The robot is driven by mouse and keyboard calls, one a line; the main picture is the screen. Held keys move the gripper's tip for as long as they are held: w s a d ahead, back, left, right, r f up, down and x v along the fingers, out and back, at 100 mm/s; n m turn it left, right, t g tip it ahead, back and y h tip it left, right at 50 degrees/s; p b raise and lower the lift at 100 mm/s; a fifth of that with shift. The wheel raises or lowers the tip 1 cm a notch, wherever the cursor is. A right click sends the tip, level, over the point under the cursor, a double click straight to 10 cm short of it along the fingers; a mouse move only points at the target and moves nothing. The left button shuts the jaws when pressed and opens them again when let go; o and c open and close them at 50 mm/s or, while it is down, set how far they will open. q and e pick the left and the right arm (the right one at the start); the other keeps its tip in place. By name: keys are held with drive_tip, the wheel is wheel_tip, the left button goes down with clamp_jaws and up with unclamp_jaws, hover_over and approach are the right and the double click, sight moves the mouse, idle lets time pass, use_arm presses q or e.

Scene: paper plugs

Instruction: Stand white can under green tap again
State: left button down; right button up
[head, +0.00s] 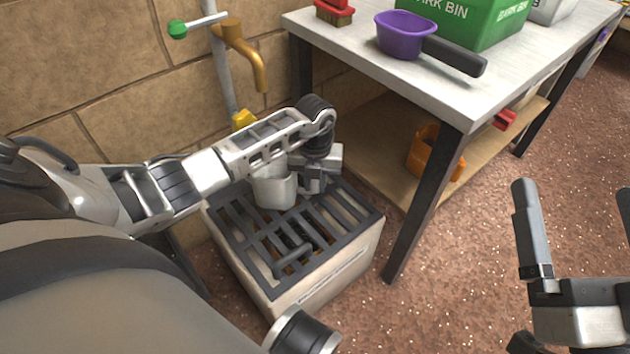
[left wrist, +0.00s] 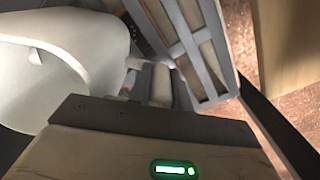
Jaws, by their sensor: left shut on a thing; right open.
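The white can (head: 273,190) is upright at the back of the dark grate (head: 262,252), below the tap in the picture. I cannot tell whether its base touches the bars. The tap (head: 245,55) has a brass spout and a lever with a green knob (head: 177,29), on a pipe against the wall. My left gripper (head: 303,184) is at the can's right side, shut on it; my forearm hides part of its top. In the left wrist view the can (left wrist: 65,50) fills the upper left. My right gripper (head: 578,215) is open and empty above the floor at the right.
The grate tops a pale box (head: 330,280). A table (head: 430,85) stands right of it, with a purple pan (head: 405,38), a green bin (head: 468,18) and a red-and-brown brush (head: 335,12). An orange container (head: 433,150) is on its lower shelf. Open floor lies at the right.

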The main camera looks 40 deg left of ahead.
use_arm(q)
drive_tip(key=c, duration=1.3)
unclamp_jaws()
drive_tip(key=shift+f, duration=0.1)
use_arm(e)
drive_tip(key=shift+r, duration=0.15)
use_arm(q)
drive_tip(key=shift+r, duration=0.3)
wheel_tip(320, 180, up, 6)
drive_tip(key=p, duration=0.3)
drive_tip(key=shift+r, duration=0.25)
wheel_tip(320, 180, up, 4)
drive_tip(key=shift+r+p, duration=0.1)
drive_tip(key=shift+p, duration=0.9)
drive_tip(key=shift+r, duration=0.5)
use_arm(e)
wheel_tip(320, 180, down, 7)
drive_tip(key=s+m+g+h, duration=0.2)
drive_tip(key=m+g, duration=0.2)
drive_tip(key=shift+s+a+h, duration=0.2)
drive_tip(key=shift+a+h, duration=0.15)
drive_tip(key=shift+h, duration=0.05)
drive_tip(key=shift+r, duration=0.1)
